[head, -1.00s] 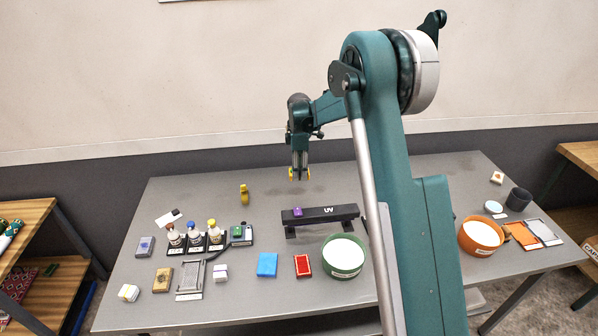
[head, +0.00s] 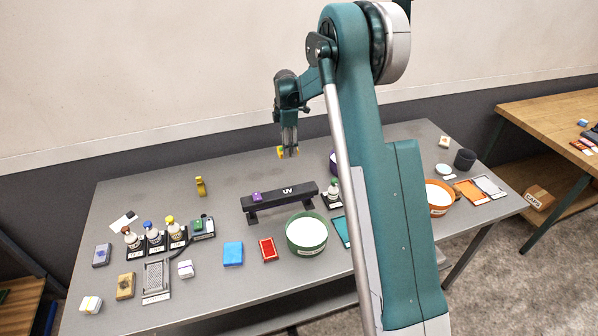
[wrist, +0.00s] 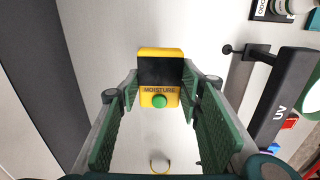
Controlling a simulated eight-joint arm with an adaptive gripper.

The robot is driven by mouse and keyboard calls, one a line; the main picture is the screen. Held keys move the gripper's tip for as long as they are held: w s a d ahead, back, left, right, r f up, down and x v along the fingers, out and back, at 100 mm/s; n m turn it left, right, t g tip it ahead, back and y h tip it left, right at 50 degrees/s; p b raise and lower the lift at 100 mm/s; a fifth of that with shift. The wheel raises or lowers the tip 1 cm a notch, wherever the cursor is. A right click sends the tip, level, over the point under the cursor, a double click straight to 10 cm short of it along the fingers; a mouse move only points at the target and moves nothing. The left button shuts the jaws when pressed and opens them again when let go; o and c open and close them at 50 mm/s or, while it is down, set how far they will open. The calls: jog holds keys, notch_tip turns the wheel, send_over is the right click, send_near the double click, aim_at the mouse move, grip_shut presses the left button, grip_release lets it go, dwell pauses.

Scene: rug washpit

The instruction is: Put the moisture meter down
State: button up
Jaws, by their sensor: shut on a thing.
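The moisture meter (wrist: 160,92) is yellow with a dark screen, a green button and the word MOISTURE. In the wrist view it sits between the fingertips of my gripper (wrist: 160,85), which is shut on it. In the head view my gripper (head: 288,150) points down over the back of the grey table (head: 230,165), behind the UV lamp. Small yellow parts of the meter (head: 282,153) show at the fingertips. The meter looks held above the tabletop; the exact height is hard to tell.
The black UV lamp (head: 270,202) stands in front, with a purple thing (head: 256,197) on it. A yellow object (head: 201,187) stands to the left. Bottles (head: 153,238), a green bowl (head: 307,235) and blocks fill the front. The back left tabletop is clear.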

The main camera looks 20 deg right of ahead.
send_over(300, 170)
jog(key=shift+a, duration=0.1)
dwell(0.4)
jog(key=shift+f, duration=3.05)
jog(key=shift+f+b, duration=0.35)
jog(key=shift+f, duration=1.55)
jog(key=shift+f, duration=0.15)
jog(key=o, duration=1)
